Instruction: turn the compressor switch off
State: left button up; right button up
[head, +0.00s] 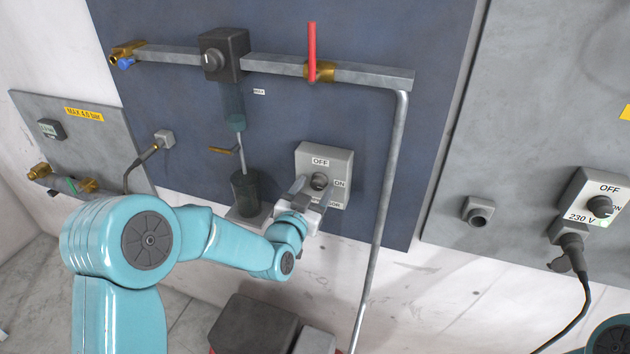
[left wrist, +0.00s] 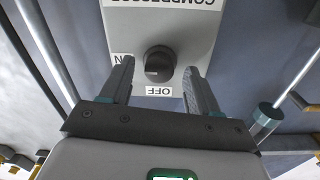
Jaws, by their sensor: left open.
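The compressor switch is a light grey box (head: 340,160) on the dark blue panel in the head view, with OFF above its knob and ON to the right. Its dark round knob (head: 319,181) shows partly behind my gripper. In the left wrist view the box is upside down, with the knob (left wrist: 160,63) in the middle, OFF below it and ON at the left. My left gripper (head: 312,190) is open, its two fingers (left wrist: 158,72) on either side of the knob with gaps showing. I cannot tell which label the knob points at. My right gripper is not in view.
A vertical grey pipe (head: 378,220) runs close right of the switch. A filter unit (head: 244,190) hangs to its left, below a pipe with a red lever (head: 312,50). A 230 V switch (head: 595,200) with a plugged cable is on the right panel. A dark box (head: 255,325) stands below.

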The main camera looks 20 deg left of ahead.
pick_arm(q)
jog(key=shift+w+d+r, duration=0.1)
jog(key=shift+w, duration=0.4)
jog(key=shift+w, duration=0.1)
jog(key=c, duration=1)
